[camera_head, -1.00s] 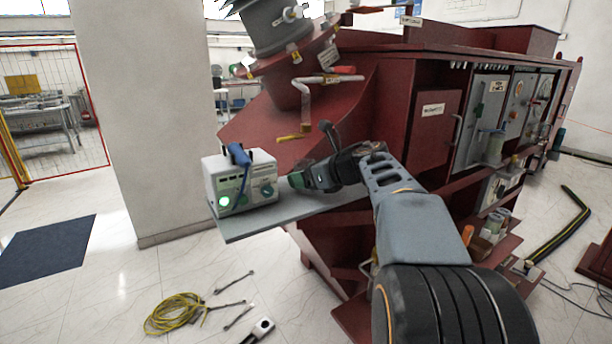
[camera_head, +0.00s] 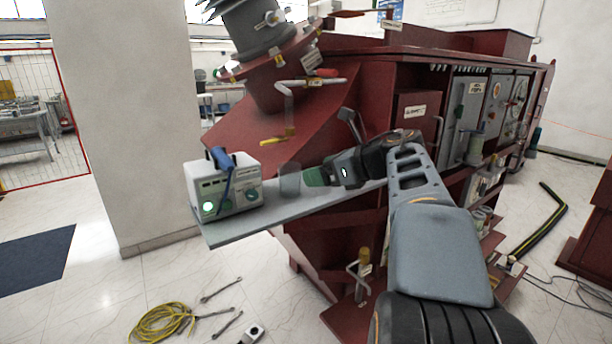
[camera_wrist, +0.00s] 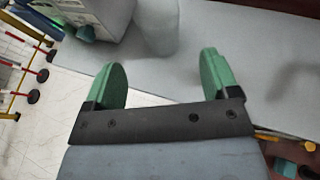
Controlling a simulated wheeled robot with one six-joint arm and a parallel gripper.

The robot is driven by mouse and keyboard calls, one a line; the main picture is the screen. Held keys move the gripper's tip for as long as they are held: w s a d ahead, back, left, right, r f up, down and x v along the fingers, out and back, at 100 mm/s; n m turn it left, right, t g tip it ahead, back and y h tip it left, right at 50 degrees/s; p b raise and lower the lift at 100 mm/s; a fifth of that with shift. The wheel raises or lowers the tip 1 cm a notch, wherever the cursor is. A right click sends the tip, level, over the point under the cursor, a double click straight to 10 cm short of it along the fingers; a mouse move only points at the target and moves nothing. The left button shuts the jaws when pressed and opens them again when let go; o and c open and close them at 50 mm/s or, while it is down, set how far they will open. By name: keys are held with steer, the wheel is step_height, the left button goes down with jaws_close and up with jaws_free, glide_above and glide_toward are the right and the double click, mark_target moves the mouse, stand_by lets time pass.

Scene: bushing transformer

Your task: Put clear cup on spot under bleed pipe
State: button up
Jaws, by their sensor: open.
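A clear cup (camera_head: 290,180) stands upright on the grey shelf (camera_head: 235,228), just right of the white instrument box. In the wrist view the cup (camera_wrist: 158,25) stands beyond the fingertips, at the top middle. My gripper (camera_head: 308,177) has green fingers. It is close to the right side of the cup, open and empty; in the wrist view its fingertips (camera_wrist: 162,75) are wide apart with bare shelf between them. The bleed pipe (camera_head: 288,105) with a yellow lever (camera_head: 277,140) at its lower end hangs above the shelf, above and slightly left of the cup.
The white instrument box (camera_head: 224,186) with a blue clamp (camera_head: 224,162) on top fills the shelf's left end. The red transformer body (camera_head: 345,110) rises behind my arm. A yellow cable coil (camera_head: 162,322) and tools lie on the floor. The shelf front is bare.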

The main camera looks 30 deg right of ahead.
steer(key=shift+v, duration=1.35)
